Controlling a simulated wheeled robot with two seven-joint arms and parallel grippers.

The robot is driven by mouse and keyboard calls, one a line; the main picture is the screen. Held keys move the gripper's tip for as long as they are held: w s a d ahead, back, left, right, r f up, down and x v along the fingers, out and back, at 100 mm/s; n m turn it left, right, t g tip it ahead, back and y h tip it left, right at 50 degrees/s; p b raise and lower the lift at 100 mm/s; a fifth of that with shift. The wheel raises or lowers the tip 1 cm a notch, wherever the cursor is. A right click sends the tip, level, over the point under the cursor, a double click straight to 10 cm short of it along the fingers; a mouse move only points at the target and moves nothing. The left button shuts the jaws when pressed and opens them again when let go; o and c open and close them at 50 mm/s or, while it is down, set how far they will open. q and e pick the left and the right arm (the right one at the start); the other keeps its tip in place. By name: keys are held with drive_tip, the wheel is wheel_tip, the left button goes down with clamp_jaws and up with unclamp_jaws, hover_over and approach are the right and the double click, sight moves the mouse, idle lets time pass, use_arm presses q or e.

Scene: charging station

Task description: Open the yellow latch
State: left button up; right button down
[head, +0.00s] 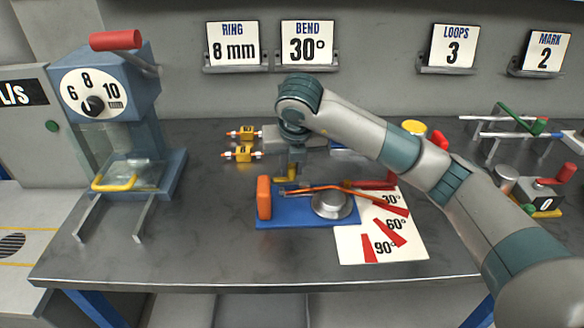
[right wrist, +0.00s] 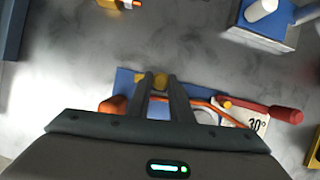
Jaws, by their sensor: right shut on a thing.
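The yellow latch (head: 284,174) is a small yellow piece on the blue bending jig (head: 285,214), at its back edge left of the middle. My right gripper (head: 294,166) points down at it and is shut on it. In the right wrist view the yellow latch (right wrist: 160,81) shows between the two finger tips. An orange-red rod (head: 320,188) lies across the jig, past a round metal hub (head: 333,204). An orange block (head: 264,197) stands at the jig's left end. The fingers partly hide the latch. My left gripper is not in view.
A printed angle card (head: 350,245) lies right of the jig. Two small yellow blocks (head: 243,153) lie behind it to the left.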

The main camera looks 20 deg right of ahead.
drive_tip(key=c, duration=1.6)
unclamp_jaws()
drive_tip(key=shift+o, duration=0.2)
drive_tip(key=shift+r, duration=0.1)
drive_tip(key=shift+s+r, duration=0.15)
drive_tip(key=shift+r, duration=0.2)
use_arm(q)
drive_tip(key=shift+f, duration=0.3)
use_arm(e)
drive_tip(key=v, duration=1.6)
drive_tip(key=shift+s+r, duration=0.15)
drive_tip(key=shift+r, duration=0.05)
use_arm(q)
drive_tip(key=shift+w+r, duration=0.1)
